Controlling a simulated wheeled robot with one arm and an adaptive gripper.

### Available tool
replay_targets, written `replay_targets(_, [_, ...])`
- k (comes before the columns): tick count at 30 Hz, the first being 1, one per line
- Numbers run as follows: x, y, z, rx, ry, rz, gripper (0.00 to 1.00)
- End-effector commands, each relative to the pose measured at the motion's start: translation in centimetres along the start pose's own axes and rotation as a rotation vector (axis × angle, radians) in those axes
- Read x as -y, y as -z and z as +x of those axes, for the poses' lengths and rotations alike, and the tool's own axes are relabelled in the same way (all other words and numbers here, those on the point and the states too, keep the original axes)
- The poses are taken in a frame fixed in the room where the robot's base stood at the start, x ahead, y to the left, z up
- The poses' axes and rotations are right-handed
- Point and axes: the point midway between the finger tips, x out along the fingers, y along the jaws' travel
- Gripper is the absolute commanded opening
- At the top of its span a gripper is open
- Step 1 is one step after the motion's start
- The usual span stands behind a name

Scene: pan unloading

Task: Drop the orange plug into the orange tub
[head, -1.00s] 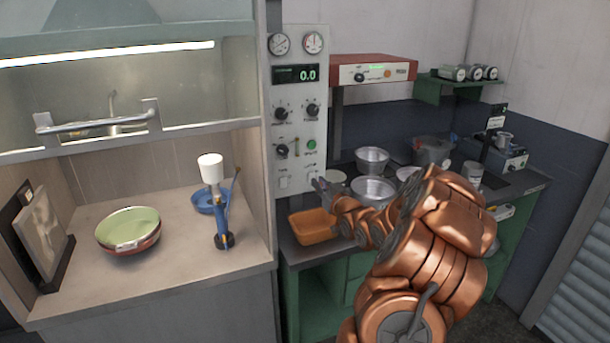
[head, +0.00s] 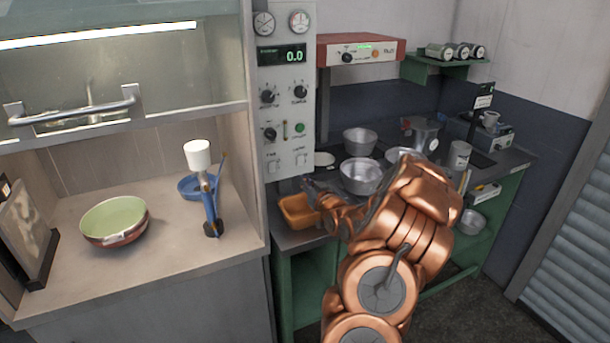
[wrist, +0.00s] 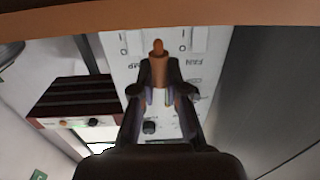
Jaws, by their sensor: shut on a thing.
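The orange plug (wrist: 159,66) is held between the two dark fingertips of my gripper (wrist: 160,88) in the wrist view, its narrow tip sticking out past them. In the head view my gripper (head: 308,185) is at the rear right of the orange tub (head: 292,214), at about its rim; the plug cannot be made out there. The tub sits at the left end of the dark counter, and my arm covers its right part. An orange-brown band (wrist: 150,17) crosses the top of the wrist view, probably the tub's rim.
The control panel (head: 287,90) stands close behind my gripper. Metal pots (head: 360,176) are to the right on the dark counter (head: 300,240). On the left worktop are a green-lined pan (head: 114,218), a blue pan (head: 193,187) and a blue-and-white upright tool (head: 209,195).

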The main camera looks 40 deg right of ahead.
Motion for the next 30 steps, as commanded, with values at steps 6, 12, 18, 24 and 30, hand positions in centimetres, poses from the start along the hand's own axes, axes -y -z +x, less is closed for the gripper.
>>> replay_targets(6, [0.09, -0.13, 0.04, -0.001, 0.001, 0.0, 0.0])
replay_targets(12, [0.12, -0.13, 0.04, 0.0, 0.002, 0.0, 0.28])
replay_targets(18, [0.13, -0.12, 0.05, 0.0, 0.002, 0.0, 0.42])
replay_targets(24, [0.12, -0.11, 0.04, 0.0, 0.002, -0.001, 0.42])
replay_targets(30, [0.04, -0.05, -0.73, -0.001, 0.001, -0.001, 0.42])
